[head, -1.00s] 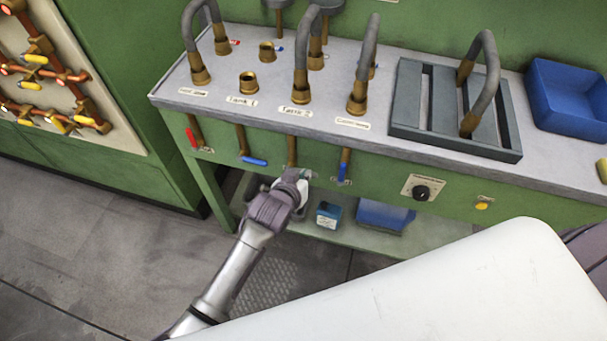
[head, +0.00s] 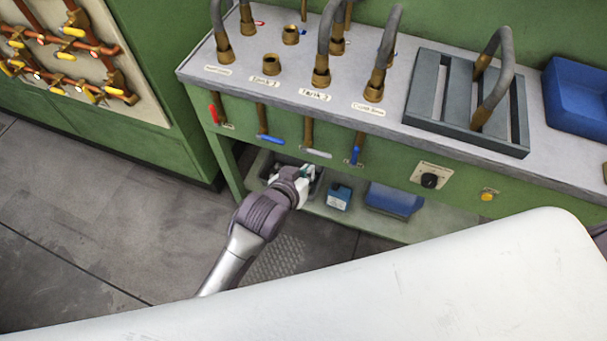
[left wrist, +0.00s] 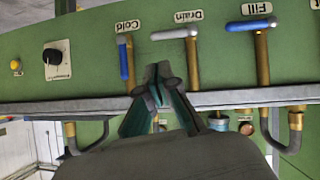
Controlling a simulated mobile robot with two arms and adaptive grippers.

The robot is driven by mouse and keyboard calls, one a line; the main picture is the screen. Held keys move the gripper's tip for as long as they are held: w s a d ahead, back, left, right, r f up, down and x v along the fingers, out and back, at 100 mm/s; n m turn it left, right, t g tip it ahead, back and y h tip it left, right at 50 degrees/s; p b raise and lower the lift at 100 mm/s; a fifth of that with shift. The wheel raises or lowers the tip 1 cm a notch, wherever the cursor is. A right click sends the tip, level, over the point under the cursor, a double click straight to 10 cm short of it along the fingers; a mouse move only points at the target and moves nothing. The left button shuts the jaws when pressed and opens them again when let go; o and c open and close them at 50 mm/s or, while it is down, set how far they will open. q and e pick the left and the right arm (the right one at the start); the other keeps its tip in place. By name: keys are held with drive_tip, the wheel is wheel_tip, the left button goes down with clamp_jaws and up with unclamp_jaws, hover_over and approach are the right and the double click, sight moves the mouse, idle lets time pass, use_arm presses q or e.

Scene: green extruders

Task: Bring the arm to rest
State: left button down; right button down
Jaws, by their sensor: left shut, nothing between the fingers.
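My left gripper (head: 306,173) is in front of the green bench, below the valve handles. It is shut and empty, and apart from the handles in the head view. In the left wrist view its fingertips (left wrist: 157,85) point up toward the bench front. The grey Drain handle (left wrist: 174,33) stands just beyond them, with the blue Cold handle (left wrist: 124,62) to its left and the blue Fill handle (left wrist: 251,25) to its right. The Drain handle (head: 318,153) is above the gripper in the head view. My right gripper is not in view.
The bench's lower shelf (head: 400,228) holds a small blue box (head: 339,196) and a blue bin (head: 394,201) right of the gripper. A red handle (head: 214,114) and a black knob (head: 430,181) stick out of the bench front. The floor (head: 110,235) at left is clear.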

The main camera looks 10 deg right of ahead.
use_arm(q)
drive_tip(key=s+a+f+n+g+y, duration=0.1)
drive_tip(key=s+a+f, duration=0.2)
drive_tip(key=a+f, duration=0.45)
drive_tip(key=s+a+f+g+y, duration=0.1)
drive_tip(key=s+a+f+y, duration=0.2)
drive_tip(key=f, duration=0.8)
drive_tip(key=s+a+f+n+g, duration=0.1)
drive_tip(key=s+a+f, duration=0.3)
drive_tip(key=a+f, duration=0.4)
drive_tip(key=s+a+f+g+y, duration=0.1)
drive_tip(key=s+a+f, duration=0.4)
drive_tip(key=s, duration=0.4)
drive_tip(key=s+a+f+n+g+y, duration=0.1)
drive_tip(key=s+a+f+g, duration=0.1)
drive_tip(key=s+a+f, duration=0.3)
drive_tip(key=s+a+f+g+y, duration=0.1)
drive_tip(key=s+a+f, duration=0.4)
drive_tip(key=s, duration=0.8)
drive_tip(key=shift+s+a+f+g, duration=0.3)
drive_tip(key=shift+a+f+g, duration=0.1)
drive_tip(key=shift+f, duration=0.1)
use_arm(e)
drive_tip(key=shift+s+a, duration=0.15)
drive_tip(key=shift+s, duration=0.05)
